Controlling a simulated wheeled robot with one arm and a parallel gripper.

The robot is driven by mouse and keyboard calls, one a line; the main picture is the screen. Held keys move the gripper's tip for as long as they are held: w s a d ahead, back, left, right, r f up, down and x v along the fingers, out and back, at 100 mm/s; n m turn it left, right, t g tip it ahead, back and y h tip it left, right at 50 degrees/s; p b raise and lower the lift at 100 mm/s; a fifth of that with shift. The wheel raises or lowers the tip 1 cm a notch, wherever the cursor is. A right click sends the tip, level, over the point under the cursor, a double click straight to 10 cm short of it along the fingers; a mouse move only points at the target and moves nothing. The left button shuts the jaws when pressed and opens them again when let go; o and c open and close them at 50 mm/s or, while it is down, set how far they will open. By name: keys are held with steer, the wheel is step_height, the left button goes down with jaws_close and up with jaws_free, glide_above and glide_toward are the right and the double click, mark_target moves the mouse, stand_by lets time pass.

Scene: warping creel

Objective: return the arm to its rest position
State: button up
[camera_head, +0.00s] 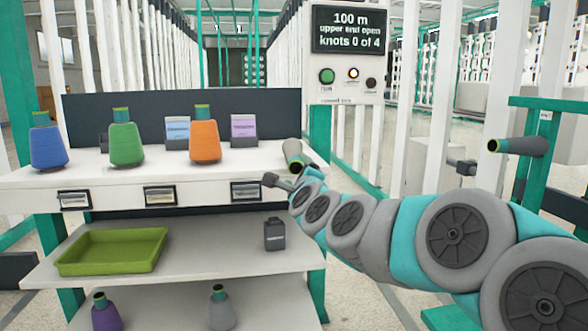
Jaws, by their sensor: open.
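My arm (440,240) reaches in from the right side of the view and extends leftward to the right end of the white table. My gripper (277,180) is at the table's front right edge, beside the rightmost label holder. It is small and partly hidden by my own wrist; it is open, and I see nothing held in it. A grey tube (293,153) with a dark open end is just above and behind the gripper. I cannot tell whether the two touch.
Blue (48,147), green (126,144) and orange (204,141) cones stand on the white table (100,168). A green tray (112,251) and a dark container (274,234) are on the shelf below. A peg (518,146) on a teal frame is at right, near my arm.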

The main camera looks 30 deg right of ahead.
steer(key=s+a+f+n+g+y+p, duration=0.1)
steer(key=s+a+f+n+g+y, duration=0.35)
steer(key=a+f+n, duration=0.45)
steer(key=s+a+f+n+g+y+p, duration=0.1)
steer(key=s+a+f+n+g+y, duration=0.2)
steer(key=s+a+f+n, duration=0.55)
steer(key=s+a+f+n+g, duration=0.2)
steer(key=s+f+g, duration=0.1)
steer(key=s, duration=0.3)
steer(key=s+a+f+n+g, duration=0.2)
steer(key=s+f+g, duration=0.1)
steer(key=s, duration=0.3)
steer(key=s+d+f+n+g+h, duration=0.1)
steer(key=s+d+n+g, duration=0.1)
steer(key=s, duration=0.6)
steer(key=s+d+f+n+g+h+p, duration=0.1)
steer(key=s+f+n+g, duration=0.1)
steer(key=s, duration=0.7)
steer(key=shift+d+f+n+g+p, duration=0.15)
steer(key=shift+d+n+g+p, duration=0.2)
steer(key=shift+n+g, duration=0.4)
steer(key=shift+w+h, duration=0.1)
steer(key=shift+h, duration=0.15)
